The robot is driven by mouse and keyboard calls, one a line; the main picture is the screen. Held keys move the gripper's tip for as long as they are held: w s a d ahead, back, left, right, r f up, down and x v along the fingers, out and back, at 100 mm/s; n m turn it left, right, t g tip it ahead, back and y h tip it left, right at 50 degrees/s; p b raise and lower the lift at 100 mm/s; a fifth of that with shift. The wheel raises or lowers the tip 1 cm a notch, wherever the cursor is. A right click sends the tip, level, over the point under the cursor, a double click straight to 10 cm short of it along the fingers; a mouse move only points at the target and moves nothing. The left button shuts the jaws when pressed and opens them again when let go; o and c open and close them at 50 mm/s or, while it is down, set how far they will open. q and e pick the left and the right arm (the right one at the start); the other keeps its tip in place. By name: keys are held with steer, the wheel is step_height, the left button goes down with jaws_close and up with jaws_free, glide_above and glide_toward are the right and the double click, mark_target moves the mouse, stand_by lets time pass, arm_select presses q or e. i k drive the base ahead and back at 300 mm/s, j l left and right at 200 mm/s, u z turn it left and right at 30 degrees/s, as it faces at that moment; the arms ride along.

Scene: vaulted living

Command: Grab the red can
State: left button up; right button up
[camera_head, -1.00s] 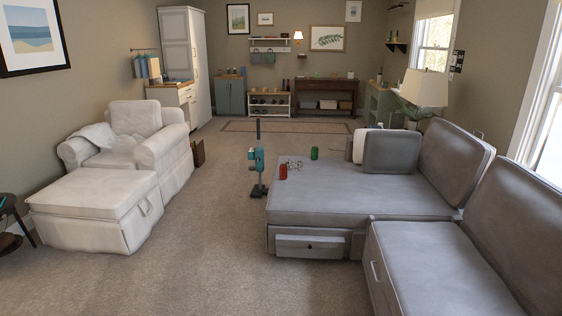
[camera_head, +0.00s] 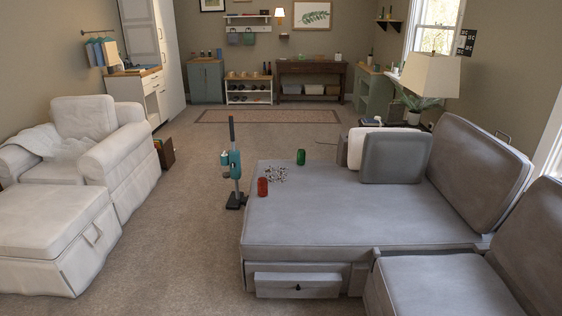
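The red can (camera_head: 262,187) stands upright on the grey sofa (camera_head: 330,215), near the left edge of its long seat. A green can (camera_head: 301,157) stands farther back on the same seat. A small patterned pile (camera_head: 277,174), too small to make out, lies between the two cans. Neither of my grippers shows in the head view.
A teal and black upright device (camera_head: 233,165) stands on the floor just left of the sofa, close to the red can. A white armchair (camera_head: 80,140) and ottoman (camera_head: 52,232) are at the left. Open carpet (camera_head: 180,220) lies between them and the sofa.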

mark_target(262, 181)
steer(key=i+j, duration=0.4)
steer(key=i, duration=0.15)
steer(key=i+j, duration=0.4)
steer(key=i, duration=0.2)
steer(key=i+j+z, duration=0.25)
steer(key=i, duration=0.3)
steer(key=i+j+z, duration=0.2)
steer(key=i+j, duration=0.3)
steer(key=z, duration=1.05)
